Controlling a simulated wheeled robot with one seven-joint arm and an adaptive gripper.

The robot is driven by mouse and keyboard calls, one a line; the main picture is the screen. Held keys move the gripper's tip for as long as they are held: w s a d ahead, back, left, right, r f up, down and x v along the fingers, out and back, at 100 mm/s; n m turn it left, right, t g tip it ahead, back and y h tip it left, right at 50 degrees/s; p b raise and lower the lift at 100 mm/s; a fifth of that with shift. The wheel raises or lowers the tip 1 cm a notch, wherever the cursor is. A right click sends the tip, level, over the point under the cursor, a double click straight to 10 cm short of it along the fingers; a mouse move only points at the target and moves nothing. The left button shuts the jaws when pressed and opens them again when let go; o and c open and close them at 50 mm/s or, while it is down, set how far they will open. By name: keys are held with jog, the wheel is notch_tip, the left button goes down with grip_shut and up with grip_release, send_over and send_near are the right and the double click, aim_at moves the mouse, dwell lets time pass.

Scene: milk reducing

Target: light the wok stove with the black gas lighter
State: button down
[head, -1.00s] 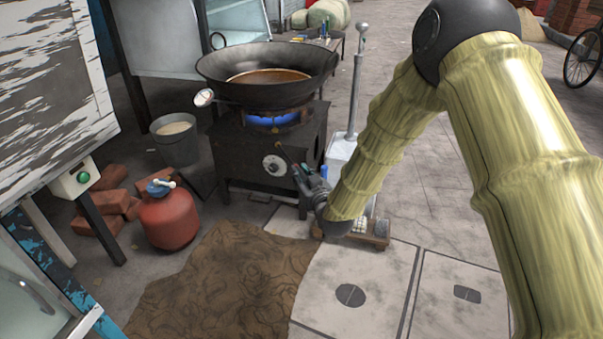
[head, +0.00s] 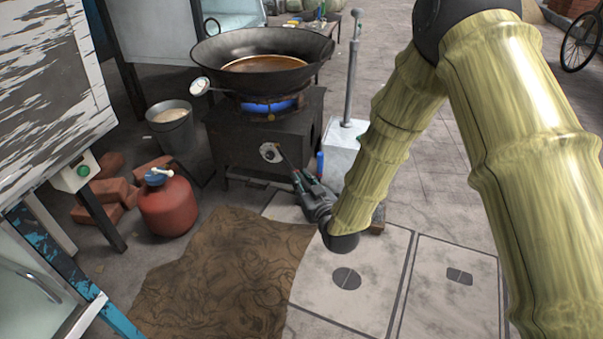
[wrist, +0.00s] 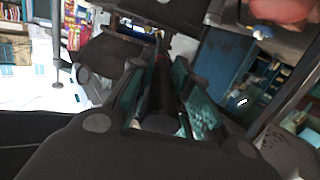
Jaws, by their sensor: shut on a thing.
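The black wok stove (head: 232,148) stands left of my arm, with a blue flame (head: 270,104) burning on top under the large wok (head: 225,48). A round knob (head: 270,152) is on its front. My gripper (head: 306,188) is low in front of the stove. It is shut on the dark, slim gas lighter (head: 287,160), whose tip points up toward the knob; I cannot tell whether they touch. In the wrist view the lighter (wrist: 160,95) shows dark between the teal-padded fingers (wrist: 160,108).
A red gas bottle (head: 168,208) and a grey bucket (head: 172,128) stand left of the stove. A white box with an upright pole (head: 345,135) is close on the right. A brown mat (head: 215,275) and paving lie in front, clear.

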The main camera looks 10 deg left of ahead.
jog(key=s+d+p, duration=0.2)
jog(key=s+d, duration=0.3)
jog(key=s, duration=0.7)
jog(key=shift+s+d, duration=0.15)
jog(key=shift+s, duration=0.05)
dwell(0.8)
